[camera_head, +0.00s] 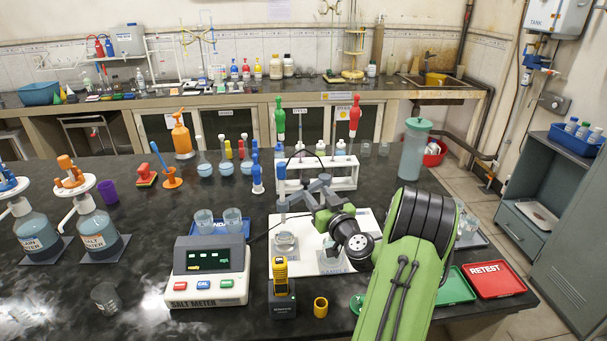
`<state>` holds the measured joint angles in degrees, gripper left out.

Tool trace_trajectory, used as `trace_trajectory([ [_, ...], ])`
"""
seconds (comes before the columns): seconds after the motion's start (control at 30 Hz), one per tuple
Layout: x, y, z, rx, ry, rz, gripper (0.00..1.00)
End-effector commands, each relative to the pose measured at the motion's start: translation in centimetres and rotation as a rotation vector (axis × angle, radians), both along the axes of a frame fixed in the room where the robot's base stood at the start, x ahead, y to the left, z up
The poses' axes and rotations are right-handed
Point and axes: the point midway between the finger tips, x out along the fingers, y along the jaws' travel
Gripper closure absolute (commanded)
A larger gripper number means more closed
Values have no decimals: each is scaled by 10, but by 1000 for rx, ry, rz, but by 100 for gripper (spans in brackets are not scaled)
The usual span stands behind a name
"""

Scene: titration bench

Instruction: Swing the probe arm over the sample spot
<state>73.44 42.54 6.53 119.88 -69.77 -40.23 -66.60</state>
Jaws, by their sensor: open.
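The probe arm (283,207) is a grey-blue jointed arm over the white base board (371,224), with its probe end hanging near the left beaker (285,243). A second beaker (329,257) stands to the right, by a label at the board's front edge that is partly covered and looks like the sample spot. My gripper (309,203), green and dark grey, reaches in from the right and is open at the probe arm's grey links. Whether its fingers touch the links cannot be told. My black wrist hides part of the board and the right side of the sample spot.
The salt meter (208,270) stands left of the board, with a cable running toward it. A yellow-and-black handheld device (281,287) and a yellow cup (320,307) stand in front. A white rack (318,177) with bottles is close behind. Green and red RETEST trays (494,280) lie right.

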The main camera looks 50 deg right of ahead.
Motion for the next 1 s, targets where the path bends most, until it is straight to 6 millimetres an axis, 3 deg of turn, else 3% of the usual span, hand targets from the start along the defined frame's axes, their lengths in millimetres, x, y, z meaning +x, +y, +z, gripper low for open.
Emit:
trace_trajectory([
  [0.1,29,-10,6,-2,-1,5,52],
  [0.3,66,-26,3,-1,-2,4,52],
  [0.43,77,-31,2,0,-1,2,52],
  [0.7,79,-32,0,2,0,1,53],
  [1.0,79,-32,0,1,1,1,99],
])
